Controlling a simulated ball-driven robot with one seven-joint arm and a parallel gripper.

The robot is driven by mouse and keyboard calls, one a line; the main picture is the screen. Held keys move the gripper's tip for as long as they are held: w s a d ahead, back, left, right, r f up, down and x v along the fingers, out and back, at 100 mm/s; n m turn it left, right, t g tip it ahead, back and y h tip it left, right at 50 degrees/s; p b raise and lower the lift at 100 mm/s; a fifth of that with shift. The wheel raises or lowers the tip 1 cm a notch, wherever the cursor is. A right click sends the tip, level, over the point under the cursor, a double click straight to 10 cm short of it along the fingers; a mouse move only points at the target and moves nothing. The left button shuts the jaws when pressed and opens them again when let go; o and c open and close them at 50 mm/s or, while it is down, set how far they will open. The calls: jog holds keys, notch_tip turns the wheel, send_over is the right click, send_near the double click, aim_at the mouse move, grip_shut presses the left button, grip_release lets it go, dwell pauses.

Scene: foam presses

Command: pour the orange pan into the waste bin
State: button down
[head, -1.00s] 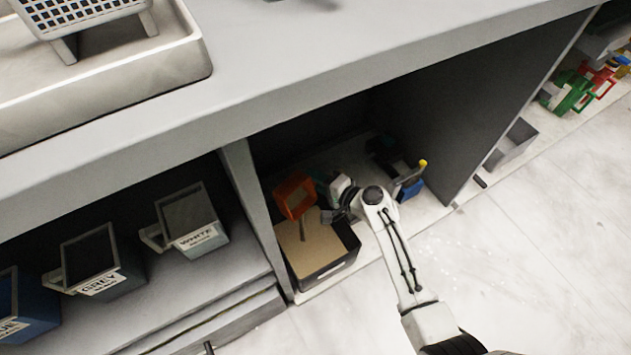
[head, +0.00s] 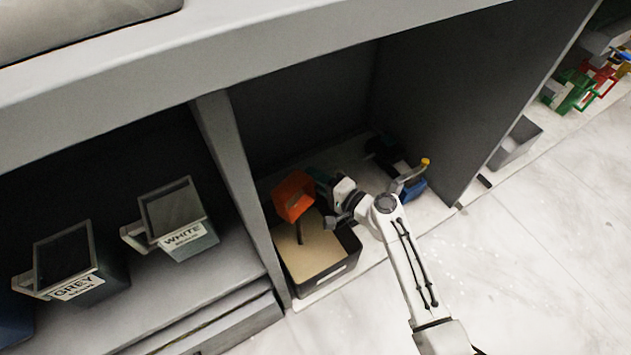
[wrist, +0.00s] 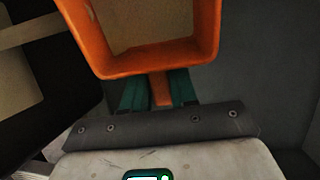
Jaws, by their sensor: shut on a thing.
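The orange pan (head: 293,196) is held tilted above the waste bin (head: 328,284), a black box with a tan inside, on the floor of the open bay. The pan also shows at the top of the wrist view (wrist: 150,66), with a tan patch within its orange walls. My gripper (head: 325,188) is to the right of the pan, above the bin's back right side. In the wrist view its teal fingers (wrist: 160,90) are shut on the pan's short orange handle. A thin brown strip shows below the pan; I cannot tell what it is.
A grey divider (head: 235,165) stands left of the bin, and the counter overhangs the bay. The WHITE bin (head: 180,225) and GREY bin (head: 68,265) sit further left. A blue item with a yellow tip (head: 414,188) stands right of my arm. The floor in front is clear.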

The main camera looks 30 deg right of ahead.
jog(key=shift+s+d+f+t+b, duration=0.1)
jog(key=shift+t+b, duration=0.2)
jog(key=shift+b, duration=0.15)
jog(key=t, duration=0.1)
jog(key=s+t+y, duration=0.1)
jog(key=t, duration=0.1)
jog(key=shift+s+d+f+t, duration=0.15)
jog(key=shift+t, duration=0.15)
dwell(0.4)
jog(key=shift+r+p, duration=0.2)
jog(key=shift+p, duration=0.45)
